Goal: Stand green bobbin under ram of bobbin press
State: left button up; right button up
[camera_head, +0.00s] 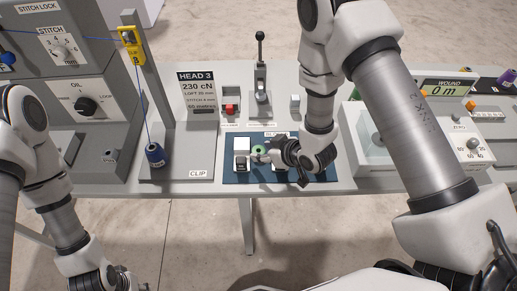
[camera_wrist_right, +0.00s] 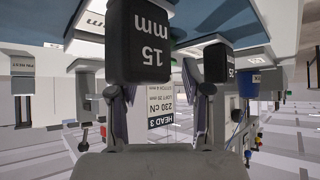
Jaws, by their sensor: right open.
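The small green bobbin (camera_head: 259,149) is at the blue mat, close by the fingertips of my right gripper (camera_head: 265,156) in the head view. I cannot tell whether it is between the fingers.
A blue bobbin (camera_head: 155,154) with thread stands farther left, near a post. The HEAD 3 sign (camera_head: 197,95) and a red button box (camera_head: 230,106) stand behind. A clear-topped box (camera_head: 372,140) is at right.

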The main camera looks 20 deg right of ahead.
jog(key=shift+w+a+f, duration=0.35)
jog(key=shift+w+f, duration=0.05)
jog(key=shift+w, duration=0.15)
jog(key=shift+w+f, duration=0.2)
jog(key=shift+f, duration=0.1)
jog(key=shift+d+f, duration=0.1)
jog(key=c, duration=0.5)
